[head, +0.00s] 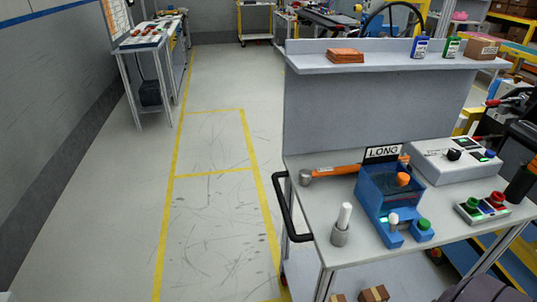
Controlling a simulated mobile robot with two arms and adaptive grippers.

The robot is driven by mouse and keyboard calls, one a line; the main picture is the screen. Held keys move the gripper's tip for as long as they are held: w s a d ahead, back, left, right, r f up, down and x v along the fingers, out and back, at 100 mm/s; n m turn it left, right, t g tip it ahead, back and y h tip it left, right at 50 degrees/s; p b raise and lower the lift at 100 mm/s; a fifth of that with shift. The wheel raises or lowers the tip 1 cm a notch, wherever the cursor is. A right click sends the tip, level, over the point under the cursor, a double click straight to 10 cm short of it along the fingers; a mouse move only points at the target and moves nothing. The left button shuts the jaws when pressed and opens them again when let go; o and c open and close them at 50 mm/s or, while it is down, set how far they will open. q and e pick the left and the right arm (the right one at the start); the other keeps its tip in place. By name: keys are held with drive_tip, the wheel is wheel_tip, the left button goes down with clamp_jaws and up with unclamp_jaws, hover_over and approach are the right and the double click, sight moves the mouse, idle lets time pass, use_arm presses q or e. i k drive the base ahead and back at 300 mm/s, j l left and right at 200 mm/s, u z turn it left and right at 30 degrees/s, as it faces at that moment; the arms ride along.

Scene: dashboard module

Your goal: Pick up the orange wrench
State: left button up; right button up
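The orange wrench (337,171) lies on the grey top of the cart, behind the blue box. Its grey head (305,177) points left, close to the cart's left edge. Part of its right side is hidden behind the blue box and the "LONG" sign (383,153). The blue box (385,190) has a dark clear window, an orange knob, a white-topped lever and a green button at its front. Neither of my grippers can be made out in the head view.
The cart top (300,202) also holds a white-topped grey cylinder (341,226), a grey control box (455,160) and a button panel (483,207). A black handle (287,210) sticks out left. A raised shelf (390,60) stands behind. Open floor with yellow lines (210,220) lies left.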

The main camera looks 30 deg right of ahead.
sight(305, 176)
drive_tip(key=i+j+z, duration=0.1)
drive_tip(key=i, duration=0.45)
drive_tip(key=i+j+z, duration=0.1)
drive_tip(key=i, duration=0.4)
drive_tip(key=i+z, duration=0.2)
drive_tip(key=z, duration=0.2)
drive_tip(key=i+j+z, duration=0.1)
drive_tip(key=z, duration=0.3)
drive_tip(key=i+j+z, duration=0.2)
drive_tip(key=z, duration=0.2)
drive_tip(key=i+j+z, duration=0.25)
drive_tip(key=z, duration=0.15)
